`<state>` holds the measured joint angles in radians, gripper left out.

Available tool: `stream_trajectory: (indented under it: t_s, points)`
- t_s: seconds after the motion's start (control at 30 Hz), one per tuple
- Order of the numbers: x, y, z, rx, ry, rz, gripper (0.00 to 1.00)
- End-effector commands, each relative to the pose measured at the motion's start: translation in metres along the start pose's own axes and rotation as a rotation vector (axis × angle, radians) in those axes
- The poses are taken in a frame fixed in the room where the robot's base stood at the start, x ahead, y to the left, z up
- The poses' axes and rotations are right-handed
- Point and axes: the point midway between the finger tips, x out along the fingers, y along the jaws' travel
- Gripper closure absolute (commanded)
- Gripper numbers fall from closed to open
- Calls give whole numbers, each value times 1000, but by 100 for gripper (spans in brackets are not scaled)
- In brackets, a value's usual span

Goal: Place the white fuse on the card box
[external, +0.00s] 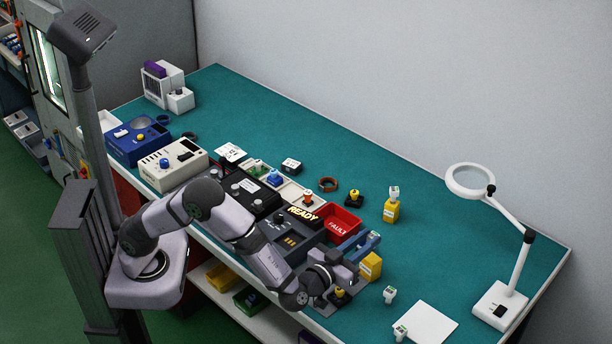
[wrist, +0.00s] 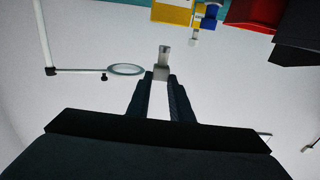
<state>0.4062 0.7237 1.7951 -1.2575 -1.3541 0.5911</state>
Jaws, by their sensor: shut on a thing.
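My gripper (external: 366,246) is shut on a small pale fuse-like piece, held above the table near the front right. In the wrist view the piece (wrist: 162,64) sticks out between the fingertips (wrist: 160,88) and looks grey-white. A yellow box (external: 371,265) stands just below and beside my gripper, partly hidden by it; it also shows in the wrist view (wrist: 172,12) with a pale label. Another yellow box (external: 391,213) stands farther back with a white fuse (external: 394,192) on top. I cannot tell which is the card box.
Two more white pieces (external: 389,294) (external: 401,332) stand at the front right, one by a white sheet (external: 430,322). A magnifier lamp (external: 500,305) stands at the right. A red FAULT bin (external: 340,221) and dark READY unit (external: 290,235) lie left of my gripper. The back right table is clear.

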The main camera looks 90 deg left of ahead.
Motion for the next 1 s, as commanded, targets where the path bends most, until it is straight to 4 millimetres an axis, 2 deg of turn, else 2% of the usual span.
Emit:
stream_trajectory:
  t_s: [0.2, 0.67, 0.7, 0.77, 1.0]
  points:
    - [0, 0, 24, 4, -1, 1, 100]
    - [0, 0, 31, 0, 0, 1, 100]
    - [0, 0, 30, 0, 0, 1, 73]
    - [0, 0, 30, 0, 0, 1, 62]
    - [0, 0, 30, 0, 0, 1, 62]
